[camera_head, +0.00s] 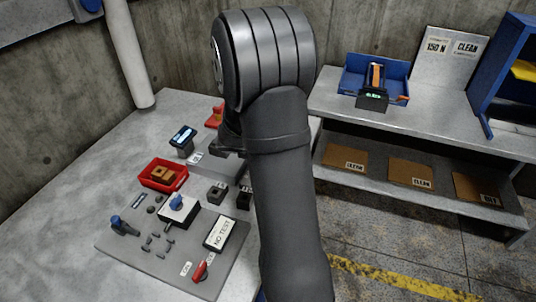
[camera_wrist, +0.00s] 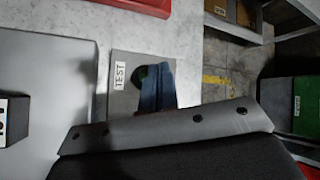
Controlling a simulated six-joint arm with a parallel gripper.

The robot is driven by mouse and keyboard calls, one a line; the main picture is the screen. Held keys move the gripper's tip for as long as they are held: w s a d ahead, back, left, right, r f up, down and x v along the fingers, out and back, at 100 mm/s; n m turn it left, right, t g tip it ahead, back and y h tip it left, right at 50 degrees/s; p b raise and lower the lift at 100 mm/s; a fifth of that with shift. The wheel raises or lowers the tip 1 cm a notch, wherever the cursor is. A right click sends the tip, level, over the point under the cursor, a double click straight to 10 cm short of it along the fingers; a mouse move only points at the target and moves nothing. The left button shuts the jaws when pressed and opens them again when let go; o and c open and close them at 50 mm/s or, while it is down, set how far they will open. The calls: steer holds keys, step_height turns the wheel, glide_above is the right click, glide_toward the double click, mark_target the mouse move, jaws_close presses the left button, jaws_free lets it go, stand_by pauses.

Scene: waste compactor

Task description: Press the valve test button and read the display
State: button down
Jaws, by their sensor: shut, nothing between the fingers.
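In the head view my arm hides the button and most of the gripper. A display reading NO TEST (camera_head: 221,232) lies on the grey panel (camera_head: 150,250). A smaller lit dark screen (camera_head: 183,136) stands farther back; its text is too small to read.
The panel also bears a blue knob (camera_head: 176,202), a red lever (camera_head: 200,271) and a blue-handled valve (camera_head: 122,226). A red tray (camera_head: 163,175) stands behind them. On the right, a shelf (camera_head: 420,134) bears a blue bin (camera_head: 394,90). The table's left side is clear.

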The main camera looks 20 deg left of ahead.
steer(key=shift+f, duration=0.4)
steer(key=shift+r, duration=0.1)
stand_by(0.5)
steer(key=shift+r, duration=1)
steer(key=shift+r, duration=2.5)
steer(key=shift+f, duration=0.15)
step_height(320, 180, up, 4)
steer(key=shift+r, duration=0.1)
